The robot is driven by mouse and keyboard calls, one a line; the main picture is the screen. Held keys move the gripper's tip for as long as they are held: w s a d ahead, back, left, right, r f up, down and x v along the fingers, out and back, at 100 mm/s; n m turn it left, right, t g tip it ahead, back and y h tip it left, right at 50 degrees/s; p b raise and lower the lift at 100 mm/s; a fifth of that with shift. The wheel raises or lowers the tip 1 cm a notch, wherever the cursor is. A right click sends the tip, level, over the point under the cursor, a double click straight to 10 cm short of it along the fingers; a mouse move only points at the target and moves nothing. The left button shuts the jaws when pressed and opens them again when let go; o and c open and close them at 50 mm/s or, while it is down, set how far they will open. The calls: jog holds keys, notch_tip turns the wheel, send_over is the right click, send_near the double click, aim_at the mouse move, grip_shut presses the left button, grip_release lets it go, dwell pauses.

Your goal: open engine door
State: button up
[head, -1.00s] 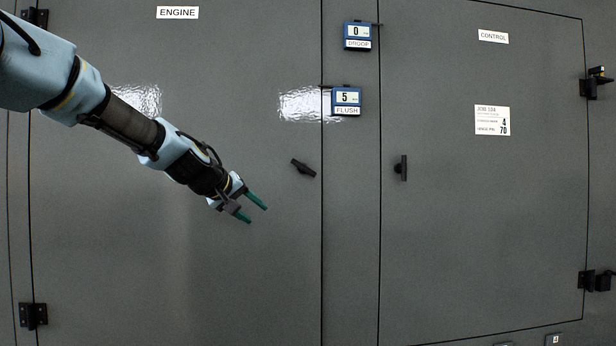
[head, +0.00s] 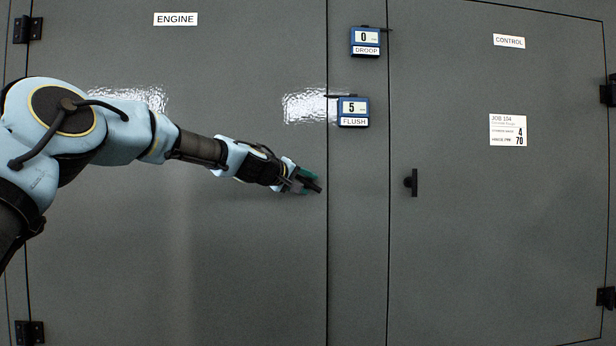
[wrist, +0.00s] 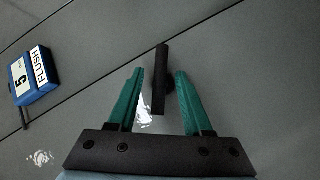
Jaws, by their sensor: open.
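The engine door (head: 200,260) is the large grey panel under the ENGINE label (head: 175,19), and it looks closed against the frame. Its black handle (head: 314,186) is near the door's right edge, tilted in the head view and mostly covered by my gripper (head: 308,180). In the wrist view the handle (wrist: 161,80) stands between the two green fingers of my gripper (wrist: 168,78), which are apart on either side of it. The left finger is close to the handle; I cannot tell whether it touches. The gripper is open.
The control door (head: 500,230) with its own black handle (head: 413,183) is on the right. Blue gauges marked DROOP (head: 366,42) and FLUSH (head: 352,111) sit near the seam; the FLUSH gauge also shows in the wrist view (wrist: 33,75). Hinges (head: 28,29) line the left edge.

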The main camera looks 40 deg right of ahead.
jog(key=shift+w+d+f, duration=0.1)
jog(key=shift+d+f, duration=0.1)
jog(key=shift+d, duration=0.35)
grip_shut()
jog(key=shift+r, duration=0.15)
dwell(1.0)
